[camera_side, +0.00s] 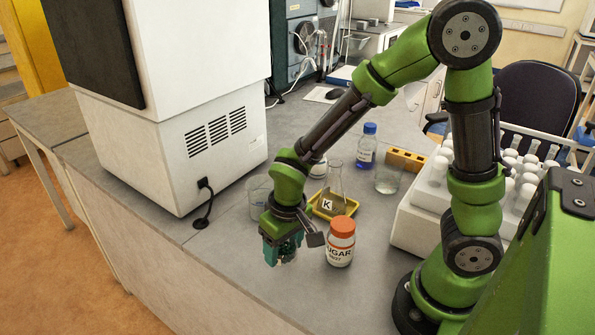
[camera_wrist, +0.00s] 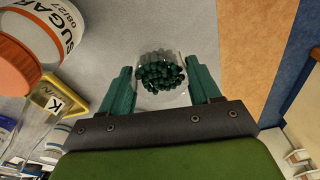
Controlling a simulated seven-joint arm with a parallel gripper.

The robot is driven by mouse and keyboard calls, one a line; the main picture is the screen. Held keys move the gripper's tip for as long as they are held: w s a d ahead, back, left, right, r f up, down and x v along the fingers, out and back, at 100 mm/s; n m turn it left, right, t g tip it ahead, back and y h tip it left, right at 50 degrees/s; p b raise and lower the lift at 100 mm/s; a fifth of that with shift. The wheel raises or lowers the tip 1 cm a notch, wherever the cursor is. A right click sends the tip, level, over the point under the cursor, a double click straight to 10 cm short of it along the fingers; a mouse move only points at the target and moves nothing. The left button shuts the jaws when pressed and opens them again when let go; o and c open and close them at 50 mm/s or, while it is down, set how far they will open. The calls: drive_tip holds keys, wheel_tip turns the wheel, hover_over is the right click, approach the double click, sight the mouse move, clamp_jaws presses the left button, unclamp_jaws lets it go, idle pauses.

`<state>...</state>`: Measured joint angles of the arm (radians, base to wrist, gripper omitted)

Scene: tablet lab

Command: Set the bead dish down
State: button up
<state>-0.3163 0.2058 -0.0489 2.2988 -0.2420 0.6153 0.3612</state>
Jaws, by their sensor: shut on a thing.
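The bead dish (camera_wrist: 156,98) is a small clear glass dish filled with dark green beads (camera_wrist: 160,73). In the wrist view it sits between the two teal fingers of my gripper (camera_wrist: 162,82), which is shut on it. In the side view my gripper (camera_side: 281,250) points down near the front edge of the grey bench, just left of the sugar bottle. The dish is mostly hidden by the fingers there. I cannot tell whether its base touches the bench.
An orange-capped sugar bottle (camera_side: 340,250) stands close right of my gripper. Behind are a yellow tray (camera_side: 320,211) marked K, a flask (camera_side: 336,184), a beaker (camera_side: 259,190) and a blue-capped bottle (camera_side: 367,152). A white machine (camera_side: 190,150) stands left. Bench front is clear.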

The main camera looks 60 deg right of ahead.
sight(285, 271)
drive_tip(key=shift+f, duration=2.3)
drive_tip(key=shift+f, duration=0.15)
drive_tip(key=o, duration=1.1)
drive_tip(key=r, duration=0.4)
drive_tip(key=s+r, duration=0.1)
drive_tip(key=r, duration=0.7)
drive_tip(key=shift+s+a, duration=0.1)
drive_tip(key=shift+s, duration=0.05)
drive_tip(key=s+d+r+t, duration=0.1)
drive_tip(key=s+r+t, duration=0.1)
drive_tip(key=r, duration=0.2)
drive_tip(key=s+d+r+m+t+y, duration=0.1)
drive_tip(key=s+d+r+t, duration=0.1)
drive_tip(key=r, duration=0.2)
drive_tip(key=s+d+r+m+t+y, duration=0.1)
drive_tip(key=s+r, duration=0.1)
drive_tip(key=r, duration=0.2)
drive_tip(key=shift+s+d+t, duration=0.1)
drive_tip(key=shift+d+t, duration=0.1)
drive_tip(key=shift+t, duration=0.2)
